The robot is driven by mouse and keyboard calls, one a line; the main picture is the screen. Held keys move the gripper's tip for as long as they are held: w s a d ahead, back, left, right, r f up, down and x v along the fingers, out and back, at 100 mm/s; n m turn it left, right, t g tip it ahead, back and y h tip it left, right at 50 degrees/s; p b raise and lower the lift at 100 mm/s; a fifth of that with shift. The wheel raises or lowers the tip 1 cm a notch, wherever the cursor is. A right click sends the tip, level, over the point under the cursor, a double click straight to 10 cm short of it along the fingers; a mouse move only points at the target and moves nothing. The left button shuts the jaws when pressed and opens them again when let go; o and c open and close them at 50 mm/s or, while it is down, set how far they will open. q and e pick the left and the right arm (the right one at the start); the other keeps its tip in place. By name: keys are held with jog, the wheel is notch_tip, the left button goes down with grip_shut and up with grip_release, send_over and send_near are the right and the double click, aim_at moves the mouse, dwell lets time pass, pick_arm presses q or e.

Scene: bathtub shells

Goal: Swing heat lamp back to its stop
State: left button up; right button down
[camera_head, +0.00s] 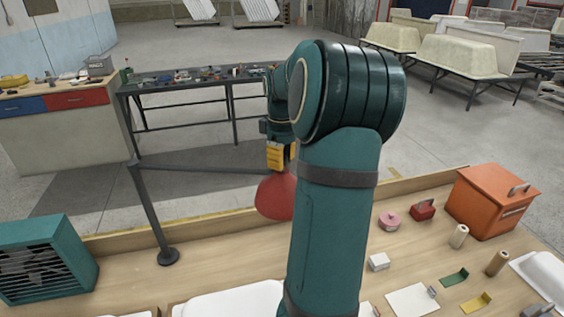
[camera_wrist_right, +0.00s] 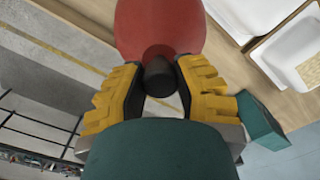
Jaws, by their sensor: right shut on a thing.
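The heat lamp has a red shade (camera_head: 276,197) hanging from a dark jointed arm (camera_head: 205,168) on a round-based post (camera_head: 168,257) at the back of the wooden bench. My right gripper (camera_head: 280,157), with yellow fingers, is at the top of the shade. In the right wrist view its fingers (camera_wrist_right: 160,85) are closed around the black neck (camera_wrist_right: 159,73) of the red shade (camera_wrist_right: 160,28). My right arm covers part of the shade's right side and the bench behind it. The lamp's stop cannot be made out. My left gripper is not in view.
A teal fan heater (camera_head: 42,258) stands at the bench's left end. An orange box (camera_head: 492,200) stands at the right, with small blocks and rolls nearby. White trays (camera_head: 232,302) lie along the front. A raised wooden edge (camera_head: 110,240) runs along the back.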

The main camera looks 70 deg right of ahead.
jog(key=shift+d, duration=0.25)
jog(key=shift+w+r, duration=0.1)
jog(key=shift+r, duration=0.05)
jog(key=c, duration=0.9)
grip_release()
jog(key=shift+d, duration=0.1)
jog(key=o, duration=0.3)
jog(key=shift+d, duration=0.15)
jog(key=shift+w+d+f, duration=0.1)
jog(key=shift+f, duration=0.1)
jog(key=shift+a+r, duration=0.25)
notch_tip(320, 180, up, 12)
jog(key=shift+d+f, duration=0.15)
jog(key=shift+f, duration=0.05)
jog(key=shift+f, duration=0.1)
